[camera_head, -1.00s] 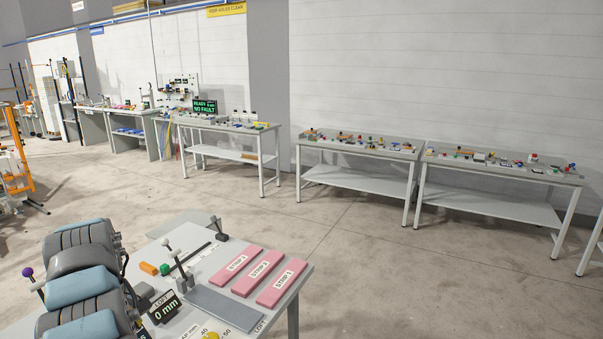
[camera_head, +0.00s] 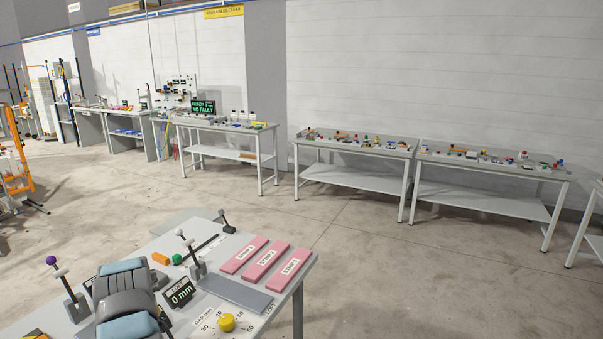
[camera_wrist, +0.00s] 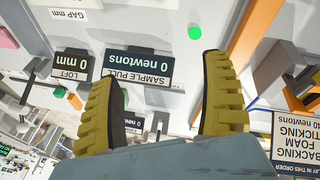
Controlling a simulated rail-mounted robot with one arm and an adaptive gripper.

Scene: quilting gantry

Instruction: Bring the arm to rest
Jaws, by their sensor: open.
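My gripper (camera_wrist: 163,68) shows in the wrist view with its two yellow ridged fingers wide apart. It is open, and nothing is held between the fingers. Beyond them is a sample pull display (camera_wrist: 138,66) reading 0 newtons, with a loft display (camera_wrist: 71,63) reading 0 mm to its left. In the head view, my arm's blue and dark grey links (camera_head: 125,306) are folded low at the bottom left, over the near bench. My gripper cannot be made out there.
The near bench (camera_head: 160,243) carries pink strips (camera_head: 268,262), a grey slab (camera_head: 236,293), a loft display (camera_head: 179,291), a yellow dial knob (camera_head: 227,322) and upright levers (camera_head: 70,289). Other benches (camera_head: 353,148) with small items line the wall. The floor (camera_head: 400,270) between is clear.

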